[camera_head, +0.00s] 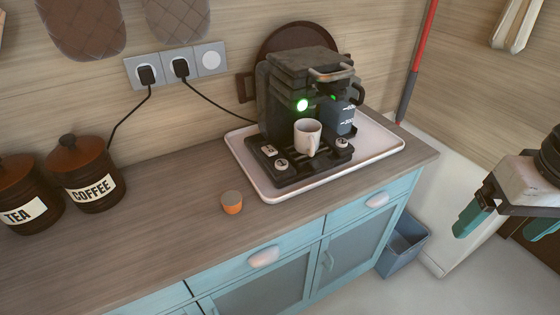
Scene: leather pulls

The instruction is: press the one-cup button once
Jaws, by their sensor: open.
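The dark coffee machine (283,105) stands on a pale tray on the counter. A white cup (307,137) stands on the machine's base, below the front with its lit green lights. The base has small pale buttons: a squarish one at the left (268,150), a round one in front of it (282,165) and a round one right of the cup (342,143). Their symbols are too small to tell which is the one-cup button. My gripper (507,224) is open and empty at the right edge, over the floor, well apart from the machine; it is partly cut off by the frame.
The pale tray (386,148) has a raised rim. Coffee (85,178) and tea (25,197) jars stand at the left. A cord runs behind the machine.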

